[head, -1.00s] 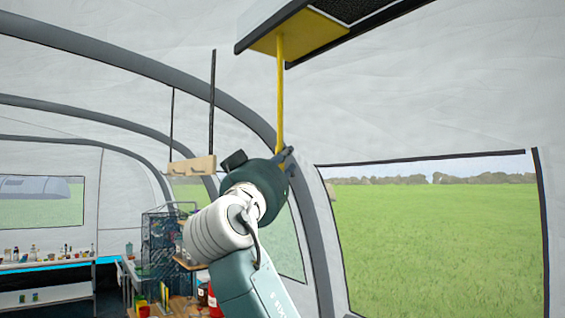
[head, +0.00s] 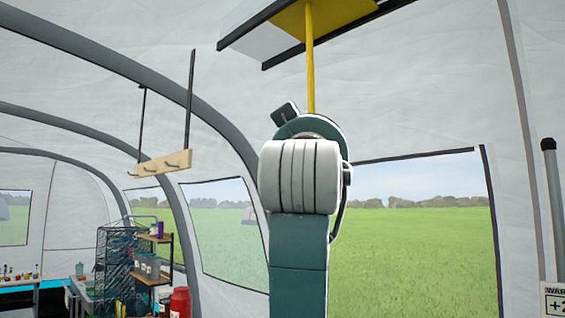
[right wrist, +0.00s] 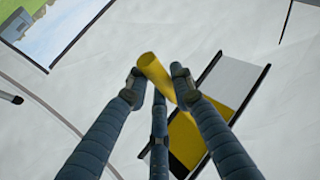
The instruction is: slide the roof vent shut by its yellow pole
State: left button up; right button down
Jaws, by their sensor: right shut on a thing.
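The roof vent's yellow panel (head: 325,14) sits between dark rails at the top of the head view, with a pale section of the vent on its left. The yellow pole (head: 310,70) hangs straight down from it; its lower end is hidden behind my right arm. In the right wrist view the fingers of my right gripper (right wrist: 160,84) are closed around the pole (right wrist: 153,68). The panel (right wrist: 187,138) shows behind them, with the pale section (right wrist: 238,80) and a dark strip beside it. In the head view my right fingers are hidden. My left gripper is out of view.
A wooden peg rack (head: 165,163) hangs on dark bars at the left. A wire basket rack (head: 120,265) and a red container (head: 180,302) stand low at the left. A grey pole (head: 552,210) stands at the right. Air around my right arm looks clear.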

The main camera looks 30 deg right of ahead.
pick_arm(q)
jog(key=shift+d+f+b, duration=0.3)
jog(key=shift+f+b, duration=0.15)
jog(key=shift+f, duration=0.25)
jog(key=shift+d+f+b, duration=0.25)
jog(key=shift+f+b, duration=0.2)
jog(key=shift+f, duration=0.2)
pick_arm(e)
jog(key=shift+s+d+f, duration=0.1)
jog(key=shift+s+d, duration=0.25)
jog(key=shift+s, duration=0.5)
jog(key=shift+s+d, duration=0.3)
jog(key=shift+s, duration=0.6)
jog(key=shift+s+d+f, duration=0.1)
jog(key=shift+s+d, duration=0.25)
jog(key=shift+s, duration=0.5)
jog(key=c, duration=1.8)
grip_release()
jog(key=o, duration=0.3)
jog(key=shift+s+r, duration=0.1)
jog(key=shift+s, duration=0.05)
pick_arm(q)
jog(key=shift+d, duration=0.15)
pick_arm(e)
jog(key=shift+o, duration=0.2)
jog(key=v, duration=1.2)
jog(key=shift+s, duration=0.15)
jog(key=shift+r, duration=0.1)
